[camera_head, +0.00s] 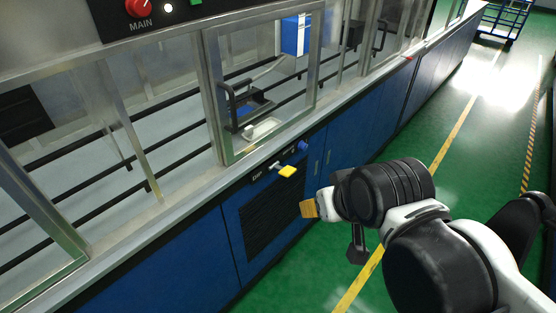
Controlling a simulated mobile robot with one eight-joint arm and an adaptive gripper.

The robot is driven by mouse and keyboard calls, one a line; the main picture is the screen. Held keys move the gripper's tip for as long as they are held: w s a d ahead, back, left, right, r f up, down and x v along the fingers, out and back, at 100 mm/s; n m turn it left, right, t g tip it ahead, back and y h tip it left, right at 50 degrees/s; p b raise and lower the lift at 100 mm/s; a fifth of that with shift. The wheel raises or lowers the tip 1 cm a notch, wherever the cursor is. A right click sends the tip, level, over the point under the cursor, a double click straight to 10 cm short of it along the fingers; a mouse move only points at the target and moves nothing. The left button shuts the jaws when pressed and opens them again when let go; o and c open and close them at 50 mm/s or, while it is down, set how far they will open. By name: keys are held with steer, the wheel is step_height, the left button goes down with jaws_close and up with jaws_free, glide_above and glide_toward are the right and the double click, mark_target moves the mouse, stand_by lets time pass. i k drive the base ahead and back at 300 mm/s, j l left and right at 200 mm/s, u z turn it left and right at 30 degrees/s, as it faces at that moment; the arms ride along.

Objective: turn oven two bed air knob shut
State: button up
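On the blue cabinet front below the counter edge is a small cluster of controls. It has a yellow handle or knob (288,171) that sticks out, a blue knob (303,146) just beyond it, and a small dark label plate (257,177) to its left. The label is too small to read, so I cannot tell which control is the bed air knob. My gripper (309,208) is in front of the cabinet, below and right of the yellow handle, and appears apart from it. A tan pad shows at its tip. Its finger opening is not clear from this angle.
A dark vent grille (272,220) lies below the controls. Above is a glass-fronted enclosure with a metal-framed door (226,100) and black handle. A red MAIN knob (138,8) is at upper left. Green floor with a yellow line (452,137) is open to the right.

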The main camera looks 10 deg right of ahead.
mark_target(301, 145)
steer(key=j+z, duration=0.7)
steer(key=j, duration=0.15)
